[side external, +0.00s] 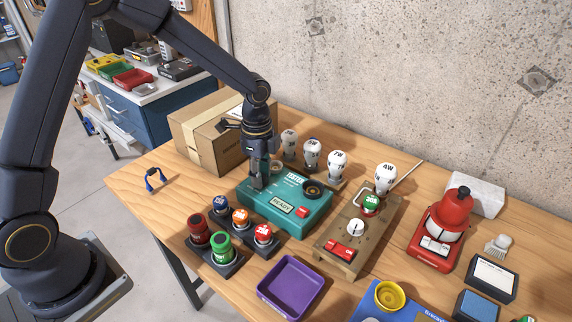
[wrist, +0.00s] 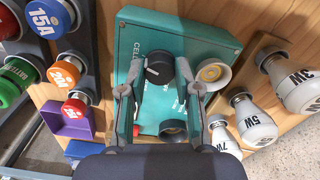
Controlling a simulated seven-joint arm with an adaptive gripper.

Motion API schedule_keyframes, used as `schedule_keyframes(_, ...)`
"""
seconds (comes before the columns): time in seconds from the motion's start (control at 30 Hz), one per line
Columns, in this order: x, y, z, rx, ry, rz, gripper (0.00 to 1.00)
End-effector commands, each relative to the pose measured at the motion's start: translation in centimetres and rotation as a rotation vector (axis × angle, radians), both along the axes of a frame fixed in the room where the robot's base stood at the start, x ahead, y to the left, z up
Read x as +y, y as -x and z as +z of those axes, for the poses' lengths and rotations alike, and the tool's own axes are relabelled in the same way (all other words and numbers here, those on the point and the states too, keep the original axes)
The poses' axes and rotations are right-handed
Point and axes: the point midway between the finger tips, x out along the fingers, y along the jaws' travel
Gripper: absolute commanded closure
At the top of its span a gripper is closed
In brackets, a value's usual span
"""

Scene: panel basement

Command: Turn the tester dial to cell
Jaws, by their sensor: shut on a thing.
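The teal tester (side external: 300,222) sits on the wooden table, with a READY window, a red button and a dark round socket on top. In the wrist view, its black dial (wrist: 158,69) has a pale mark, and lettering starting "CEL" is printed to its left. My gripper (side external: 258,183) points down over the tester's left part. In the wrist view, my gripper (wrist: 159,66) has a fingertip on each side of the dial and is shut on it. The dial is hidden behind the fingers in the side view. I cannot read exactly where its mark points.
Several bulbs (side external: 337,163) stand behind the tester, beside a cardboard box (side external: 207,128). Coloured fuses (side external: 240,217) stand in front, left of a purple tray (side external: 291,286). A wooden switch board (side external: 337,244) and a red lamp-like device (side external: 447,228) are to the right.

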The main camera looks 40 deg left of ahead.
Motion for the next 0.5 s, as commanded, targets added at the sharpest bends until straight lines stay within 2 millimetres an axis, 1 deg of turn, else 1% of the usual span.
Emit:
schedule_keyframes(0.03, -0.01, -0.10, 0.11, -0.003, 0.000, 0.001, 0.67)
schedule_keyframes(0.27, -0.01, -0.05, 0.06, -0.002, 0.000, 0.001, 0.43)
schedule_keyframes(0.5, 0.00, -0.05, 0.03, -0.002, 0.000, 0.001, 0.42)
